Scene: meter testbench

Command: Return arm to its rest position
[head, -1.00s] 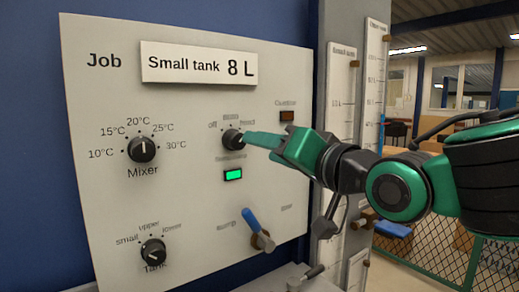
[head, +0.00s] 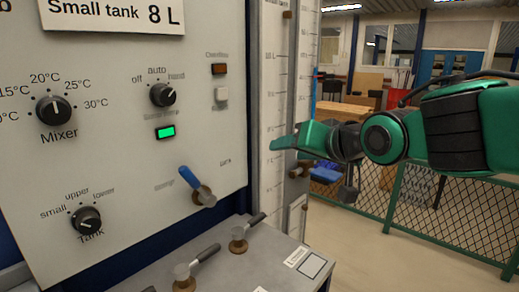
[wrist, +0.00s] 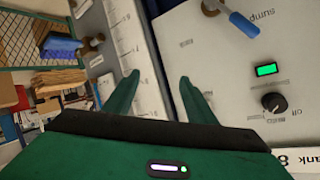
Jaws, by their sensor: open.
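My gripper (head: 280,143) is open and empty in the head view, seen from the side. It is off the control panel, in front of the tall gauge boards at the panel's right. In the wrist view its two green fingers (wrist: 160,82) are spread apart with nothing between them. The off/auto/hand knob (head: 162,95) is in full view, clear of the gripper; its pointer looks turned toward the upper right, but the mark is small. The wrist view also shows this knob (wrist: 274,102) at the right.
The blue-handled lever (head: 192,180) sticks out low on the panel. Grey-handled valves (head: 239,238) stand on the bench below. The tall gauge board (head: 272,80) is close behind the gripper. A green mesh fence (head: 440,205) is at the right, with open floor before it.

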